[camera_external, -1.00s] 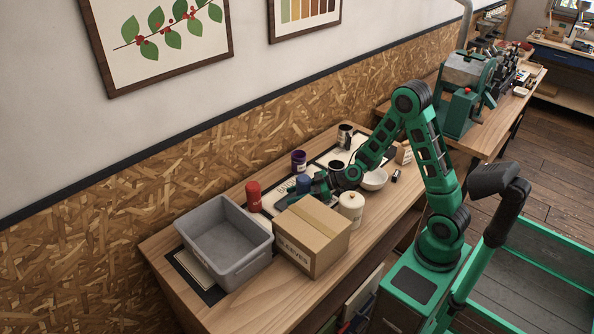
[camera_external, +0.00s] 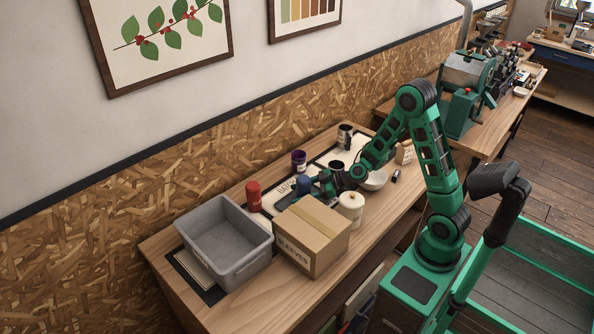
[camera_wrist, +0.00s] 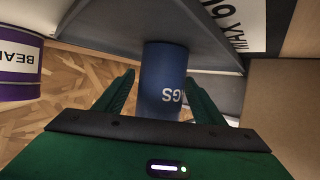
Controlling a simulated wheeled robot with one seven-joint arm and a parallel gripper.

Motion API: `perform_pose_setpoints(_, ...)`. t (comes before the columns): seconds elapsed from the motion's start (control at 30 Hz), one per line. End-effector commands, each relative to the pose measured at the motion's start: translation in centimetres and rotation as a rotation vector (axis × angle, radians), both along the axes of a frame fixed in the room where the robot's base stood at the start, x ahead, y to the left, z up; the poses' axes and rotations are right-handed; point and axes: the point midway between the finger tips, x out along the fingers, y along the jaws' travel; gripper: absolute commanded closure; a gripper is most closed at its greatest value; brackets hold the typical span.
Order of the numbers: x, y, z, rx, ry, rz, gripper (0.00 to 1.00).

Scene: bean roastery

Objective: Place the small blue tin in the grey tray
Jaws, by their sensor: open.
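In the wrist view, the blue tin (camera_wrist: 163,70) with white lettering is between my two fingers, with a visible gap on each side. My gripper (camera_external: 322,186) is open and comes at the tin from the right. The tin's lower part is hard to make out in the external view. The grey tray (camera_external: 262,246) is a deep, empty open bin at the left end of the bench, beyond the box.
A cardboard box (camera_external: 312,238) stands between my gripper and the tray's near side. A red canister (camera_external: 253,195) is beside the tray. A purple tin (camera_external: 299,160), a cream lidded jar (camera_external: 351,205) and a white bowl (camera_external: 375,180) stand close by.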

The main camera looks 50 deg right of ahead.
Motion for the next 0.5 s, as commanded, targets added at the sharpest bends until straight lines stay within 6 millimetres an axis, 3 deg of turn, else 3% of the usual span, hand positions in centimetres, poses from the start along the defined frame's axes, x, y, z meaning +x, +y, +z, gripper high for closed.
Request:
perform_pose_setpoints(0.23,-2.5,-2.7,1.5,0.001,0.0,-0.004,0.37)
perform_pose_setpoints(0.5,-3.6,-3.6,2.2,0.001,0.001,0.0,0.37)
